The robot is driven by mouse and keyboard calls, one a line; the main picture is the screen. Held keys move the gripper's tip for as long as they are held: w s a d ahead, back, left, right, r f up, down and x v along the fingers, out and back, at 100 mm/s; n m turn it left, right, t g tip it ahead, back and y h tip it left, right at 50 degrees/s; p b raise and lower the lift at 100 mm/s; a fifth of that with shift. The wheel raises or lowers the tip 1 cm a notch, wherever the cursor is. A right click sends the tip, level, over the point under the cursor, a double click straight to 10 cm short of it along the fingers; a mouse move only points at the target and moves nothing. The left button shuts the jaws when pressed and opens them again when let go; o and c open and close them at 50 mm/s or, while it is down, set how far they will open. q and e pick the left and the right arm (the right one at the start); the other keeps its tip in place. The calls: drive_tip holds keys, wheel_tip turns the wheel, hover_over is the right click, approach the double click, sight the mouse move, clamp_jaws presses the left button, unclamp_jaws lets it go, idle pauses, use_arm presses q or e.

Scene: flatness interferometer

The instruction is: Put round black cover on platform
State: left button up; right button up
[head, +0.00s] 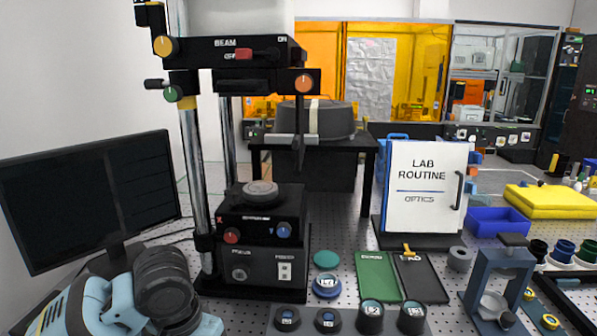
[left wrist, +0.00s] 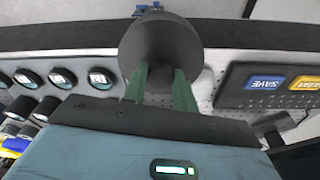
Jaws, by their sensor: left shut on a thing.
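My left gripper (left wrist: 160,80) shows in the left wrist view with its green fingers shut on a round black cover (left wrist: 160,42). The cover is a dark, smooth disc-like piece, and its broad round face shows just beyond the fingertips. In the head view my left arm comes in at the bottom left; its fingers and the held cover cannot be made out there. A black instrument stage (head: 287,196) stands under the beam head and carries a small grey round platform (head: 260,190). No cover is seen on this platform. My right gripper is not in view.
A monitor (head: 88,200) stands left of the metal column (head: 192,150). Several lens cups (head: 371,315) stand at the front, near green (head: 375,277) and black (head: 424,278) mats. A keypad (left wrist: 270,85) lies right of the gripper. A large dark drum (head: 335,120) sits behind.

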use_arm(q)
drive_tip(key=s+d+f+n, duration=0.1)
drive_tip(key=s+d+n, duration=0.1)
drive_tip(key=s+d, duration=0.35)
drive_tip(key=a+f+n, duration=0.1)
drive_tip(key=a, duration=0.9)
drive_tip(key=shift+s+a+f+n+y, duration=0.15)
drive_tip(key=shift+n+y, duration=0.15)
drive_tip(key=shift+f, duration=0.1)
idle(0.6)
drive_tip(key=s+f, duration=0.4)
drive_tip(key=f, duration=1)
drive_tip(key=shift+f, duration=0.35)
